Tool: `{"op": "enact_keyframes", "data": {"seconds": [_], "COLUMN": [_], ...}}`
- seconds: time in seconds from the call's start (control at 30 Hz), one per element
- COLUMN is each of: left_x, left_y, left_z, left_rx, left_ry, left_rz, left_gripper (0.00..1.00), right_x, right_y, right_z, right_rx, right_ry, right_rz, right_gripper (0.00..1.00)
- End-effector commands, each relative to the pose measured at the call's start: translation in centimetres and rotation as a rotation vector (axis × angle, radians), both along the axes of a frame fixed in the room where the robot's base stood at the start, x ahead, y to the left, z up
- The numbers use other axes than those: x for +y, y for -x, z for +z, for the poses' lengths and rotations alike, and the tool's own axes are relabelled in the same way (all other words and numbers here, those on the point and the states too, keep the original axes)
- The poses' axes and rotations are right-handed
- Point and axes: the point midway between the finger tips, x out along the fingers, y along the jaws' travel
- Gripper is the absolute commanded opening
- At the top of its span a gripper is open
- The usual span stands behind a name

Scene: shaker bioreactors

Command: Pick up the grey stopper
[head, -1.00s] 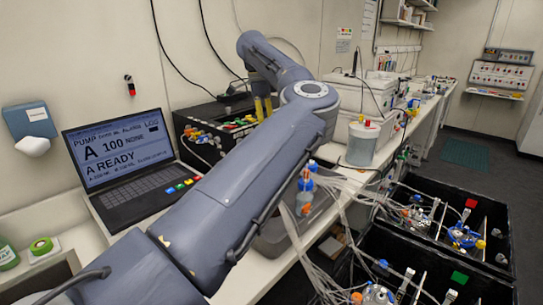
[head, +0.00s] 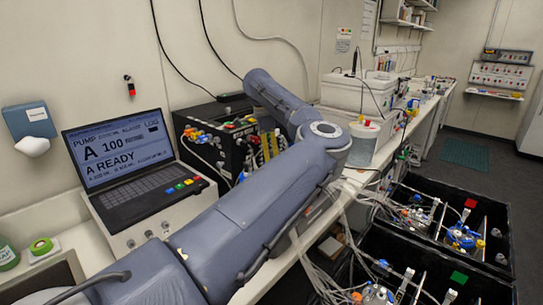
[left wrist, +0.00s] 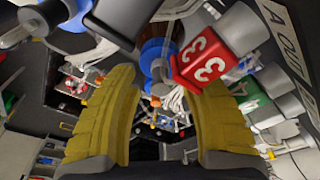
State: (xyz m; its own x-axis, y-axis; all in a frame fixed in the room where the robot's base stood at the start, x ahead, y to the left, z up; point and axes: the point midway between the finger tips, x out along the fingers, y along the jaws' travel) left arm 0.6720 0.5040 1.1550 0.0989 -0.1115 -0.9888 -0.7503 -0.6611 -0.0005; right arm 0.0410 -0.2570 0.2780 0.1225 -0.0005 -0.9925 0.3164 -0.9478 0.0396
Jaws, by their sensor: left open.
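My left gripper (head: 264,149) has yellow fingers and hangs at the front of the black pump box (head: 205,116), near its row of coloured fittings. In the left wrist view the left gripper (left wrist: 170,88) is open, with nothing clearly held between the fingers. A red block marked 33 (left wrist: 212,58) and a blue round fitting (left wrist: 157,55) show close beyond the fingers. Grey cylinders (left wrist: 264,108) stand at the right of that view; I cannot tell whether one of them is the grey stopper. I cannot single it out in the head view. My right gripper is not in view.
A laptop (head: 135,185) stands left of the pump box. A white-grey jar (head: 364,143) stands right of my arm. Clear tubes (head: 312,262) run down towards black crates (head: 425,265) with bottles. My left arm covers much of the bench.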

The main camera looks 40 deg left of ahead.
Motion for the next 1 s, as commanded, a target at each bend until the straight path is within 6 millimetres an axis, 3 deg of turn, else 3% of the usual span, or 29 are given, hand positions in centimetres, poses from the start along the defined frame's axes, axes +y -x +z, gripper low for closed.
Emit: {"op": "enact_keyframes", "data": {"seconds": [0.4,0.8,1.0], "left_x": [-0.14,-0.11,-0.12], "left_y": [-0.12,-0.11,-0.12], "left_z": [-0.91,-0.87,-0.85], "left_rx": [-0.001,-0.002,-0.002], "left_ry": [0.001,0.0,0.0], "left_rz": [-0.002,-0.001,-0.001], "left_gripper": [0.46,0.0,0.0], "right_x": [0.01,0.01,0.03], "right_y": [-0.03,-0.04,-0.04], "right_z": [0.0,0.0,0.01], "right_rx": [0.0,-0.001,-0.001], "right_ry": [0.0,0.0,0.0], "right_rz": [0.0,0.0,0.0], "right_gripper": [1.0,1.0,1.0]}}
